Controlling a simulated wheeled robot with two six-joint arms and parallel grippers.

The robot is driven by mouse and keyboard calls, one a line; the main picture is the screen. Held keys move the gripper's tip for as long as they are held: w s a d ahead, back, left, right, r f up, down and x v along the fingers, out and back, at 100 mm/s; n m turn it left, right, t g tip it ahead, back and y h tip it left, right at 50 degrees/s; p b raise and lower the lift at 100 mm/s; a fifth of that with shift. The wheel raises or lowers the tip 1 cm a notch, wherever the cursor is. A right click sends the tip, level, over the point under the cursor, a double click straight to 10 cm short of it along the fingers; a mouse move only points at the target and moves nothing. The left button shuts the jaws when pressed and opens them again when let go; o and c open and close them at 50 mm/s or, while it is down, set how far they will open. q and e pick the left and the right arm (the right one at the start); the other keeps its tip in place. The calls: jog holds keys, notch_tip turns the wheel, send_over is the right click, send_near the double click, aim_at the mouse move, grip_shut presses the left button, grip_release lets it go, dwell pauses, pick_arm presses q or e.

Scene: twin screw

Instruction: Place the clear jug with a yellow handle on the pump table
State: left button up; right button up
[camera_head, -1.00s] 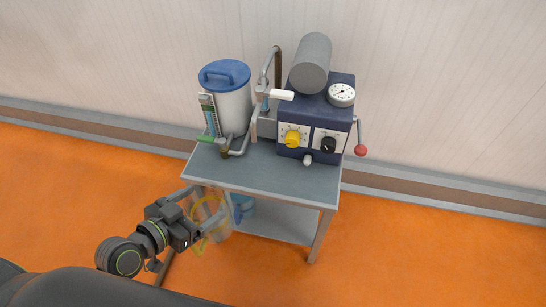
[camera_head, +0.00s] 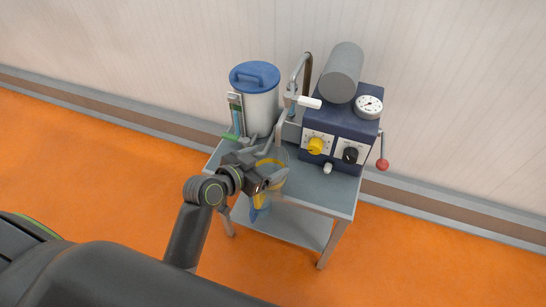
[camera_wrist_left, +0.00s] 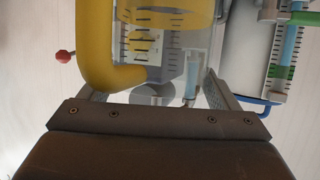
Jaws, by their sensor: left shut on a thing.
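The clear jug (camera_head: 281,155) with its yellow handle (camera_wrist_left: 93,45) is held by my left gripper (camera_head: 270,166), which is shut on it. In the head view the gripper and jug are over the front left part of the pump table (camera_head: 322,190). The gripper partly hides the jug. I cannot tell whether its base touches the tabletop. In the left wrist view the jug's clear wall with dark scale marks (camera_wrist_left: 140,45) shows beside the handle, between the two fingers. My right gripper is not in view.
A blue-lidded tank (camera_head: 256,100) with a level gauge stands at the table's back left. The dark blue pump box (camera_head: 345,128), with dials, a grey cylinder and a red-knobbed lever, fills the back right. The front right tabletop is bare.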

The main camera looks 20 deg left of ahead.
aim_at(281, 151)
pick_arm(q)
jog(key=w, duration=0.1)
jog(key=w+d, duration=0.1)
jog(key=w, duration=0.1)
jog(key=shift+d+r, duration=0.15)
jog(key=shift+d, duration=0.1)
jog(key=shift+f, duration=0.8)
jog(key=shift+s+a, duration=0.1)
jog(key=shift+f, duration=0.25)
jog(key=o, duration=1.2)
jog(key=shift+o, duration=0.2)
jog(key=shift+r, duration=0.15)
